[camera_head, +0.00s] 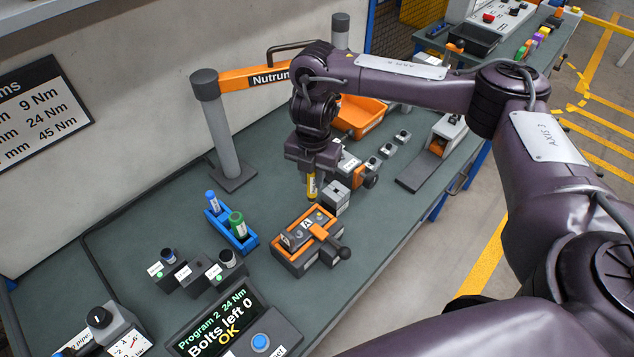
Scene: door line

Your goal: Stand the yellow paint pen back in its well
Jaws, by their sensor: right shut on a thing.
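The yellow paint pen (311,187) hangs roughly upright below my right gripper (312,168), which is shut on its upper part. The pen's lower end is just above or behind the orange and grey fixture marked A (305,240); I cannot tell whether it touches anything. A blue pen rack (224,230) stands to the left, holding a blue pen (212,201) and a green pen (237,225) upright. A gap shows between these two pens, but I cannot see into any well. My left gripper is not in view.
A grey post (223,135) with an orange arm (250,77) stands behind the rack. Small dark blocks (190,273) and a display console (230,320) sit in front. An orange bin (360,116) and several small grey blocks stand farther back. The bench left of the rack is clear.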

